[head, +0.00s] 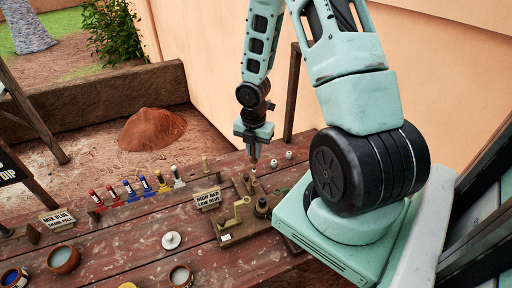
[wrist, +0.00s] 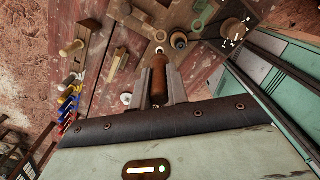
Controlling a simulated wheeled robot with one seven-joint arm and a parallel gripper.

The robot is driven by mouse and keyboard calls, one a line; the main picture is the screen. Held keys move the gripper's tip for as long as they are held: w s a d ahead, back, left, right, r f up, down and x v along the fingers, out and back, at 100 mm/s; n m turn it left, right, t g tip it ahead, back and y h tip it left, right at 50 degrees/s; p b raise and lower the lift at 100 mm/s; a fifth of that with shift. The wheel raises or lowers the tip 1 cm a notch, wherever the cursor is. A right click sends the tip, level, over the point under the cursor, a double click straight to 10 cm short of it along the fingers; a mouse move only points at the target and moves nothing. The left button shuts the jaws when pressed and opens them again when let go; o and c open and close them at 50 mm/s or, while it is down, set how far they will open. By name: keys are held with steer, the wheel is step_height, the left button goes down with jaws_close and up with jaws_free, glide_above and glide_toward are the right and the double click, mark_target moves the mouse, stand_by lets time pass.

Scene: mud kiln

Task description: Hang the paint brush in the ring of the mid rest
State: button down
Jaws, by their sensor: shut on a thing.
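In the head view only a short piece of the brush (head: 253,159) shows under the fingers. The rests stand on a wooden board (head: 228,239) below, with brass-coloured ring parts (head: 239,213). In the wrist view a ring (wrist: 198,26) shows beyond the brush, apart from it. I cannot tell which rest is the mid one.
A white lidded item (head: 171,240) and paint pots (head: 63,259) are at the front. Small white pieces (head: 289,155) lie at the back right.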

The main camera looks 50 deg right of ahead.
mark_target(256, 162)
steer(key=shift+d, duration=0.25)
steer(key=shift+d+f, duration=0.1)
step_height(256, 162, down, 6)
steer(key=b, duration=0.6)
steer(key=shift+r, duration=0.2)
steer(key=shift+r+p, duration=0.1)
steer(key=shift+p, duration=0.4)
stand_by(0.4)
steer(key=shift+f, duration=0.35)
steer(key=shift+f+b, duration=0.3)
steer(key=shift+b, duration=0.15)
steer(key=shift+f, duration=0.15)
stand_by(0.4)
steer(key=shift+f+b, duration=0.6)
steer(key=shift+f, duration=0.05)
